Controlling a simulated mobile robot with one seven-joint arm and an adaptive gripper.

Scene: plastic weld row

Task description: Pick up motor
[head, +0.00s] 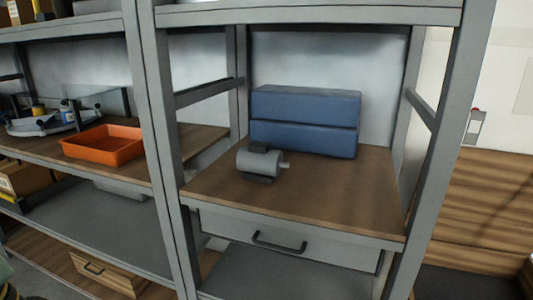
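The motor (258,163) is a grey cylinder with a dark box on top, a dark foot below and a short shaft pointing right. It rests on the brown wooden shelf top (335,198) of the right-hand grey rack, left of the middle. Nothing touches it from the front. My gripper is not in view.
Two stacked blue blocks (305,120) stand behind the motor. Grey uprights (436,150) frame the shelf on both sides. A drawer with a dark handle (279,242) sits below. An orange tray (104,145) lies on the left rack. The shelf's front right is clear.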

